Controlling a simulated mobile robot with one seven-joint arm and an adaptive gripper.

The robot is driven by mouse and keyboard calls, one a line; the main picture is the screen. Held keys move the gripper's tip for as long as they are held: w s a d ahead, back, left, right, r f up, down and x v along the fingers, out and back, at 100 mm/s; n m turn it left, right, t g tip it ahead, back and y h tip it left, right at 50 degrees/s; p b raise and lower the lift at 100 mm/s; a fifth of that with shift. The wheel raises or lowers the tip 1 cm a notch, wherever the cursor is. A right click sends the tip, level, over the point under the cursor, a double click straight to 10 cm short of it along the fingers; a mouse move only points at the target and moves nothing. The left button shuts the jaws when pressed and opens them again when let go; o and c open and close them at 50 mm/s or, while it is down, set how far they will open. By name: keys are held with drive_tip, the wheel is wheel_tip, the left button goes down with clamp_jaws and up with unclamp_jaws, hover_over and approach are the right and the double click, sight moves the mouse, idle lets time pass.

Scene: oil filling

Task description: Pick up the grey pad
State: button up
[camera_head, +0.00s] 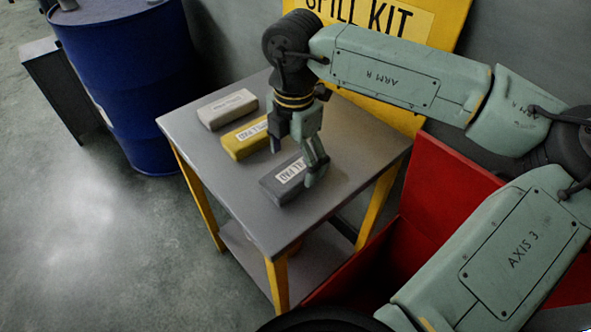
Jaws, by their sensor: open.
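The grey pad (284,182) is a dark grey block with a white label, lying at the front of the small table (225,183). My gripper (294,165) points down at the pad. Its fingers are spread open, one at the pad's far left side and one at its right end, partly covering the pad. I cannot tell whether the fingers touch it. A yellow pad (238,146) with a white label lies just behind the grey pad. A pale beige pad (214,114) lies farther back.
A blue drum (130,80) stands left of the table. A yellow spill kit sign (425,22) is behind my arm. A red open bin (440,185) stands close to the table's right. The floor (90,240) at left front is clear.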

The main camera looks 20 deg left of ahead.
sight(296, 168)
drive_tip(key=shift+w+f+p, duration=0.15)
drive_tip(key=shift+f+p, duration=0.15)
drive_tip(key=shift+f, duration=0.75)
drive_tip(key=shift+w+f+p, duration=0.15)
drive_tip(key=shift+f+p, duration=0.1)
drive_tip(key=shift+f, duration=0.8)
drive_tip(key=shift+c, duration=0.4)
drive_tip(key=c, duration=1.2)
